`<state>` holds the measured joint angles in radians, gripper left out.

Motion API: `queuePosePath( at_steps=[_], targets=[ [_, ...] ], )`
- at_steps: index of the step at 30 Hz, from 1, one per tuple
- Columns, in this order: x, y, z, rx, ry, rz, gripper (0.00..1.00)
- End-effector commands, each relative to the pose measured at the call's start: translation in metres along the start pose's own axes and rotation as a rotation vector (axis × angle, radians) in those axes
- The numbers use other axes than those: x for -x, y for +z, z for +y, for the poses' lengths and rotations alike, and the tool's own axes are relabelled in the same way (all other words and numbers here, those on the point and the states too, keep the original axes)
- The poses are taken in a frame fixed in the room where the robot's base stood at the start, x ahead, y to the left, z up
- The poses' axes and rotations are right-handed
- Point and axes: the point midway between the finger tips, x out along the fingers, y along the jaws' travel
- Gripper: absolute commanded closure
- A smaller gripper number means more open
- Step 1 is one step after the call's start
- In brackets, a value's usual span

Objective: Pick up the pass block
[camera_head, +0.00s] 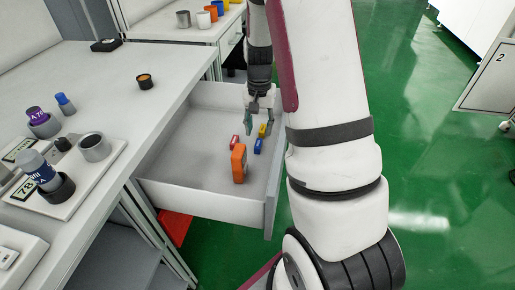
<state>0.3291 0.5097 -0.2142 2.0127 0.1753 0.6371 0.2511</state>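An open drawer (172,190) holds small blocks: a red one (234,142), a yellow one (262,130) and a blue one (258,146). No marking on them is readable, so I cannot tell which is the pass block. My gripper (259,119) points down over the far right part of the drawer, close to the yellow block. Its fingers are apart with nothing visible between them. I cannot tell how high it is above the blocks.
An orange object (239,163) stands in the drawer nearer me. The left table (115,88) carries labelled bottles, metal cups and a white tray (98,172). Several coloured cups stand on the far table (160,28). Green floor (420,130) lies clear to the right.

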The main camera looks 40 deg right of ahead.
Motion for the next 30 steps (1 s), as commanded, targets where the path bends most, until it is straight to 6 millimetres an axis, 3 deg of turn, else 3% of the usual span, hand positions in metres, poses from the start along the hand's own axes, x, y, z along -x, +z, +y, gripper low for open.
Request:
queuePosePath(
  at_steps=[11,19,27,30],
  targets=[
    [-0.028,0.001,-0.001,0.001,0.0,0.0,0.6],
    [-0.065,0.001,-0.002,-0.001,0.0,-0.001,0.6],
    [-0.068,0.001,-0.002,0.0,0.0,0.001,0.6],
    [-0.068,0.001,-0.002,0.001,0.0,0.001,0.83]
  ],
)
